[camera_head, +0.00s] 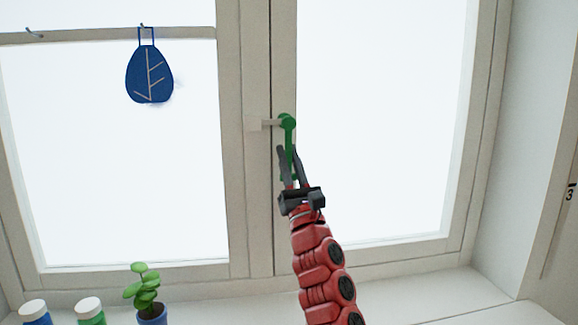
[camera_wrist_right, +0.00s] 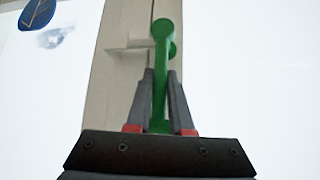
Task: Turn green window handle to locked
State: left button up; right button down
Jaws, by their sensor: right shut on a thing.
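The green window handle (camera_head: 288,123) is on the frame post between the two window panes. Its round pivot is at the top and its lever hangs straight down. A pale catch (camera_head: 262,123) sticks out from the frame at the left of the pivot. My right gripper (camera_head: 287,155) comes from below and is shut on the lever. In the right wrist view the green handle (camera_wrist_right: 161,60) runs down between the two dark fingers of my gripper (camera_wrist_right: 160,85). The lower end of the lever is partly hidden by the gripper. My left gripper is not in view.
A blue leaf-shaped ornament (camera_head: 149,75) hangs on the left window. On the sill (camera_head: 450,294) at the lower left stand a potted plant (camera_head: 152,314), a green bottle (camera_head: 90,313) and a blue bottle (camera_head: 36,313). The right part of the sill is clear.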

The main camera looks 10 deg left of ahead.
jog(key=shift+r, duration=0.1)
jog(key=c, duration=0.8)
grip_release()
